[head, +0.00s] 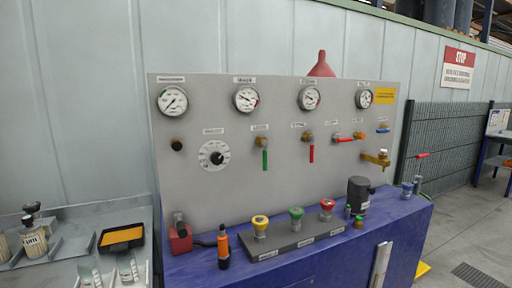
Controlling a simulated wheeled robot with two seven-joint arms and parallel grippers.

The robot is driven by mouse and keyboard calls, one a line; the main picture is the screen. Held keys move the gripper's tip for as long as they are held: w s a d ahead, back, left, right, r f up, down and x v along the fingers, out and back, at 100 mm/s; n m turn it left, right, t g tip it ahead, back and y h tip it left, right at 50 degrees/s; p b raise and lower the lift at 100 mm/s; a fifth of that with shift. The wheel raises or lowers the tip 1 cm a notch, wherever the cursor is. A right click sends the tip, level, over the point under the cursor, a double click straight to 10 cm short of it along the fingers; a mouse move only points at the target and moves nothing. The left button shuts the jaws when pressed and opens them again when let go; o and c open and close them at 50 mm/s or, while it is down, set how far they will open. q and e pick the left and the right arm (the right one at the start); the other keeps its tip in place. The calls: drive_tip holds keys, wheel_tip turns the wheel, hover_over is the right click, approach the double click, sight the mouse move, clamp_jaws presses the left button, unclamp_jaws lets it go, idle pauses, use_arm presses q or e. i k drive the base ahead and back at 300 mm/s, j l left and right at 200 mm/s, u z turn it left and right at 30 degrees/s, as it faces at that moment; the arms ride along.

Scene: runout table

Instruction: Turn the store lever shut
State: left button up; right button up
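The grey upright panel (210,95) carries several small valve levers, with labels too small to read, so I cannot tell which is the store lever. A green lever (265,160) and a red lever (311,154) hang straight down near the middle. To their right, a red lever (344,139) lies about level, with a small red-orange handle (359,135) beside it. A small blue lever (383,131) sits about level at the right edge. Neither of my grippers is in view.
Gauges and a dial (213,155) sit on the panel. A brass tap (378,158) sticks out at right. The blue bench (340,262) bears a grey block (285,244) with yellow, green and red knobs, an orange-black tool (223,248) and a dark cylinder (358,191). A side table (70,270) holds trays.

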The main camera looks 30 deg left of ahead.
sight(311, 138)
drive_tip(key=u, duration=0.4)
drive_tip(key=i+l, duration=0.3)
drive_tip(key=i+l+u, duration=0.1)
drive_tip(key=i+l, duration=0.25)
drive_tip(key=l, duration=0.2)
drive_tip(key=i+l, duration=0.3)
drive_tip(key=l, duration=0.15)
drive_tip(key=i+l+u, duration=0.1)
drive_tip(key=i+l, duration=0.2)
drive_tip(key=l, duration=0.15)
drive_tip(key=i+l, duration=0.25)
drive_tip(key=l, duration=0.2)
drive_tip(key=u, duration=0.05)
